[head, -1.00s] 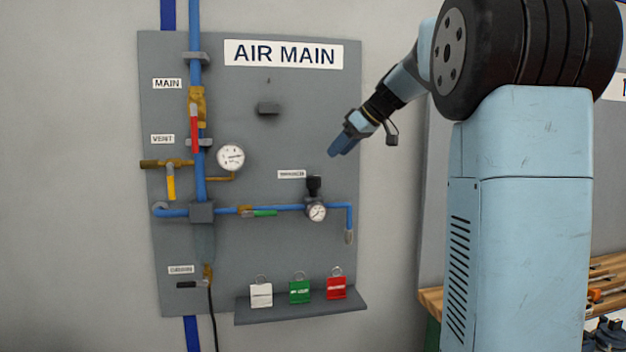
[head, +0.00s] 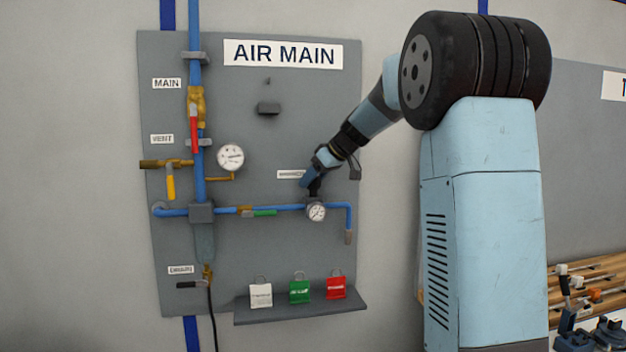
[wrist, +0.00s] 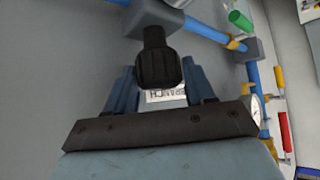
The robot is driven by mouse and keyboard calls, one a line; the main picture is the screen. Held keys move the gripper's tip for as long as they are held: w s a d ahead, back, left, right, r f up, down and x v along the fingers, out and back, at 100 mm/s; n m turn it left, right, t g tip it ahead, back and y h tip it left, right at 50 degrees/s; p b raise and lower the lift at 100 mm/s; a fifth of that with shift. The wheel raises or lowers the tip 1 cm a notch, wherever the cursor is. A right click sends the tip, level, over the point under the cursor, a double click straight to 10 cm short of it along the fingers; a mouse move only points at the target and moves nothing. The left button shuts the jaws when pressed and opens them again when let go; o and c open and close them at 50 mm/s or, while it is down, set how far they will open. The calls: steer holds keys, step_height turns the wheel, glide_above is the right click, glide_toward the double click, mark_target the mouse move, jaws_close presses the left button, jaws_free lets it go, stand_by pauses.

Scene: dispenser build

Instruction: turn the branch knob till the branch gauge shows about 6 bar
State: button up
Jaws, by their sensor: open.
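The black branch knob (wrist: 157,62) stands on the branch regulator. In the wrist view it sits between and just beyond the fingers of my open gripper (wrist: 158,85), with no clear contact. In the head view my gripper (head: 308,182) is right at the knob and hides most of it. The small round branch gauge (head: 316,211) is just below; its dial is too small to read. In the wrist view the gauge face is not visible.
The grey board carries the blue pipe (head: 280,208), a green-handled valve (head: 264,213) and a larger gauge (head: 230,157). A short pipe end (head: 349,237) hangs to the right. A shelf (head: 300,312) below holds white, green and red tags.

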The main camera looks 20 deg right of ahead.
steer(key=shift+c, duration=0.3)
steer(key=c, duration=0.7)
steer(key=shift+o, duration=0.2)
steer(key=m+t+h, duration=0.1)
steer(key=m+h, duration=0.2)
steer(key=m, duration=0.1)
steer(key=shift+m+t, duration=0.3)
steer(key=shift+t, duration=0.1)
steer(key=shift+m+h, duration=1.9)
steer(key=shift+m, duration=0.4)
steer(key=m+g+h, duration=0.1)
steer(key=m+h, duration=0.1)
steer(key=m, duration=0.1)
steer(key=m+h, duration=0.3)
steer(key=m, duration=0.1)
steer(key=shift+g, duration=0.4)
steer(key=m+g+h, duration=0.1)
steer(key=m, duration=0.1)
steer(key=m+g+h, duration=0.1)
steer(key=m+g, duration=0.1)
steer(key=m, duration=0.1)
steer(key=shift+m+h, duration=0.3)
steer(key=shift+g, duration=0.3)
